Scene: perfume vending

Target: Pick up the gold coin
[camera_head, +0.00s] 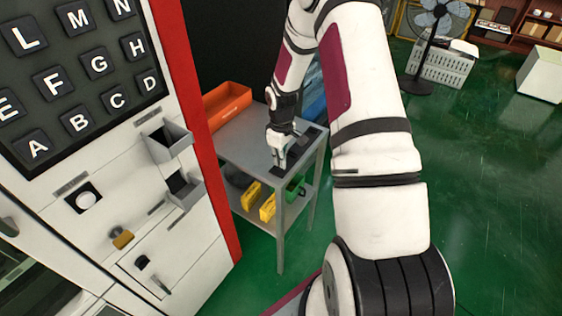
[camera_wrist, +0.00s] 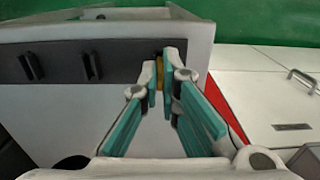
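In the wrist view, the gold coin (camera_wrist: 159,73) shows as a thin upright edge between the fingertips of my gripper (camera_wrist: 161,80). The teal-padded fingers are closed in on it from both sides. The coin is at the right end of a black holder strip (camera_wrist: 60,68) on the grey table, and its lower part is hidden by the fingers. In the head view my gripper (camera_head: 279,160) points down at the table top, and the coin is too small to make out.
Two dark upright pieces (camera_wrist: 92,66) stand in the strip to the left. In the head view, the grey table (camera_head: 240,145) carries an orange bin (camera_head: 228,104), with yellow bins (camera_head: 267,206) on its lower shelf. The vending machine (camera_head: 190,240) with its red edge stands close on the left.

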